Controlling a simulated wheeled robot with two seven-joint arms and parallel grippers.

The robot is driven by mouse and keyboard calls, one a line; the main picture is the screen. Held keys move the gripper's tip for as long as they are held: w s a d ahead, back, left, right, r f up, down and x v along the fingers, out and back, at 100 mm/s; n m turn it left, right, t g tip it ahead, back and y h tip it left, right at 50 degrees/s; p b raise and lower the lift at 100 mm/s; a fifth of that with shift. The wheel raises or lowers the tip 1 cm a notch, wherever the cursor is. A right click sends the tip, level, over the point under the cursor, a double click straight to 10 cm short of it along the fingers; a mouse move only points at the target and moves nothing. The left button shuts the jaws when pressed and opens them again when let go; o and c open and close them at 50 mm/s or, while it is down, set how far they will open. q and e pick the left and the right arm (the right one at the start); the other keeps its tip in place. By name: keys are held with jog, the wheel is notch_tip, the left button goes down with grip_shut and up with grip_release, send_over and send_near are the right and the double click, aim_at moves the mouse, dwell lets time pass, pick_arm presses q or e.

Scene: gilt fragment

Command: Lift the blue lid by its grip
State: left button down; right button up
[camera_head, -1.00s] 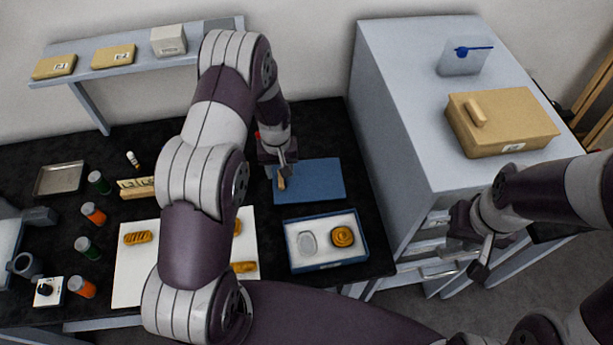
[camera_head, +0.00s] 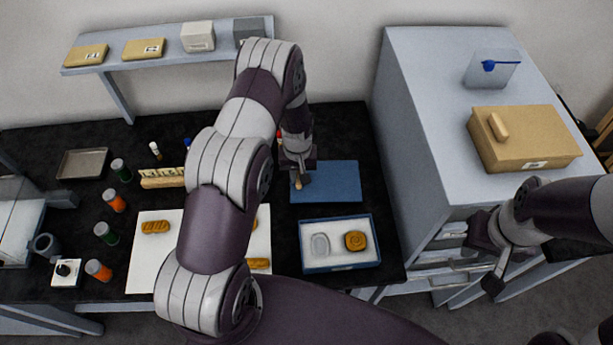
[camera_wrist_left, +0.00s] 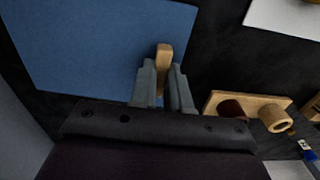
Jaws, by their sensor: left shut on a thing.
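The blue lid (camera_head: 335,183) is a flat rectangle at the middle of the dark table. In the left wrist view its blue face (camera_wrist_left: 100,40) fills the upper left. Its small tan grip (camera_wrist_left: 164,56) shows between the fingers of my left gripper (camera_wrist_left: 164,90), near the lid's edge. My left gripper (camera_head: 301,181) is over the lid's left part and is shut on the grip. I cannot tell whether the lid is clear of the table. My right gripper (camera_head: 494,278) hangs in front of the grey cabinet, away from the lid; its jaw opening is unclear.
A blue-rimmed box (camera_head: 340,268) with two pieces in it stands just in front of the lid. A wooden rack (camera_head: 160,180) and several small jars are to the left. The grey cabinet (camera_head: 425,100) bounds the table on the right. A shelf (camera_head: 170,55) hangs behind.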

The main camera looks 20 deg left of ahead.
pick_arm(q)
jog(key=r+b, duration=0.1)
jog(key=r, duration=0.1)
jog(key=d+r, duration=0.1)
jog(key=shift+s+r+b, duration=0.2)
jog(key=shift+r+b, duration=0.2)
jog(key=s+d+r+p, duration=0.3)
jog(key=s+d+r, duration=0.3)
jog(key=r, duration=0.6)
jog(key=d, duration=0.2)
jog(key=shift+d+r, duration=0.35)
jog(key=shift+d, duration=0.05)
